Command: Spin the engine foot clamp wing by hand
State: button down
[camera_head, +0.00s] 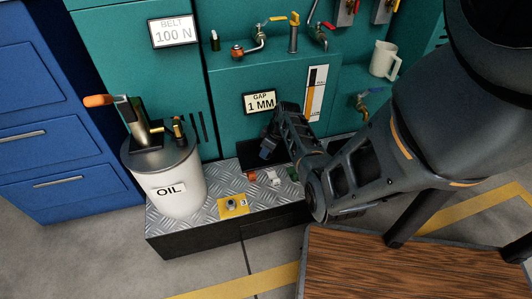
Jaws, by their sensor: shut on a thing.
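My gripper (268,148) reaches down from the right to the dark recess below the "GAP 1 MM" sign, at the back of the tread-plate step. It is shut on a small part there, which looks to be the engine foot clamp wing. The fingers and the dark recess hide most of that part, so its shape and angle cannot be made out.
A white oil can (166,180) with an orange-handled pump stands left on the tread-plate step (190,225). A yellow plate (233,207) marked 3 and small coloured pieces lie on the step. Valves and a mug (383,60) are on the teal cabinet. A wooden top (400,265) is front right.

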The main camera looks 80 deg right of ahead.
jog(key=shift+f, duration=0.1)
jog(key=n+y+b, duration=0.1)
jog(key=n, duration=0.3)
jog(key=shift+y, duration=0.3)
jog(key=c, duration=1.1)
grip_release()
jog(key=shift+o, duration=0.2)
